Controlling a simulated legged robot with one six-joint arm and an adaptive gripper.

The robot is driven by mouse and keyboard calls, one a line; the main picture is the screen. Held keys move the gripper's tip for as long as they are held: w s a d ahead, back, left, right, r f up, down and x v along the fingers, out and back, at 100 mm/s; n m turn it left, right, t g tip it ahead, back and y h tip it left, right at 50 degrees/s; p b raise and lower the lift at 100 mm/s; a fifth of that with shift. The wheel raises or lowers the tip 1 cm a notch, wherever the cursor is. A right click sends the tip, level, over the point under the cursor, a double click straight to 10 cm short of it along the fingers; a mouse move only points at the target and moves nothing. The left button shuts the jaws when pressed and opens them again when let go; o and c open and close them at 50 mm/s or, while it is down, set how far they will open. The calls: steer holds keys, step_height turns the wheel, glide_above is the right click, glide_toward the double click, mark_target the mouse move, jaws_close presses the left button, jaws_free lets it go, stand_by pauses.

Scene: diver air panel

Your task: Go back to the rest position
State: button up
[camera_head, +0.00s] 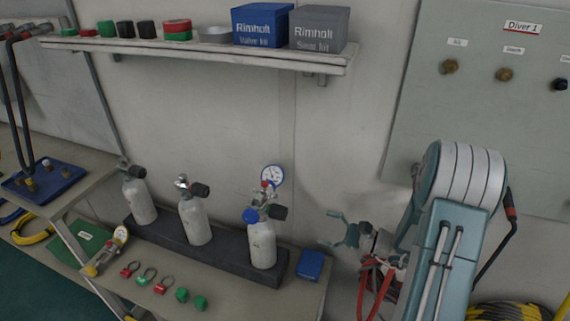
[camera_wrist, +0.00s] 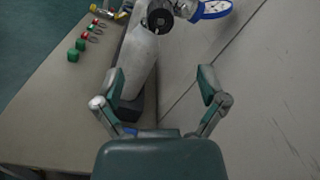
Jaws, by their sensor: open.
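My gripper (camera_head: 345,230) is open and empty. In the head view it is to the right of the bench and the rightmost cylinder, with clear space between them. In the wrist view my gripper (camera_wrist: 160,88) shows two green fingers spread apart, with a grey cylinder (camera_wrist: 138,62) beyond them. In the head view that rightmost cylinder (camera_head: 262,246) stands in a dark rack (camera_head: 170,238) and has a blue-rimmed gauge (camera_head: 272,176) and a blue part at its valve. Two more cylinders stand to its left, the middle one (camera_head: 195,221) and the left one (camera_head: 140,203).
A shelf (camera_head: 200,47) above holds a blue kit box (camera_head: 262,25) and a grey kit box (camera_head: 319,28). A small blue box (camera_head: 310,265) lies at the bench's right end. Red and green rings and green caps lie in front. The Diver 1 panel (camera_head: 480,120) is on the right wall.

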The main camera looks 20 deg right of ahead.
steer(key=s+a+r+n+g+h, duration=0.5)
steer(key=s+a+r+n+g, duration=0.4)
steer(key=s+a+n+g, duration=0.3)
steer(key=s+d+r+n+t+h, duration=0.2)
steer(key=s+r+n+t+h, duration=0.4)
steer(key=s+r+n+h, duration=0.1)
steer(key=shift+s+r+n+h, duration=0.35)
steer(key=shift+s+n+h, duration=0.15)
steer(key=shift+h, duration=0.7)
stand_by(0.8)
